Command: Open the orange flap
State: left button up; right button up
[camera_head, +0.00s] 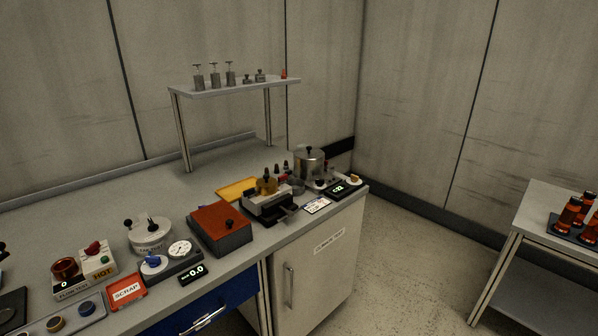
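A dark grey box (228,240) stands on the workbench near its front edge. Its top is a flat orange-red flap (212,219), which lies closed on the box. A small black knob (229,223) sits on the flap near its front right side. The inside of the box is hidden. Neither of my grippers shows in this view.
Left of the box stand a gauge (180,249), a white round unit (151,232) and a SCRAP sign (126,290). Right of it are a small metal device (267,204) and a steel pot (309,165). A raised shelf (240,88) stands behind.

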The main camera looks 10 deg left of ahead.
aim_at(219, 219)
jog(key=u, duration=0.05)
jog(key=k, duration=0.5)
jog(key=z, duration=0.75)
jog(key=i, duration=0.95)
jog(key=u, duration=0.7)
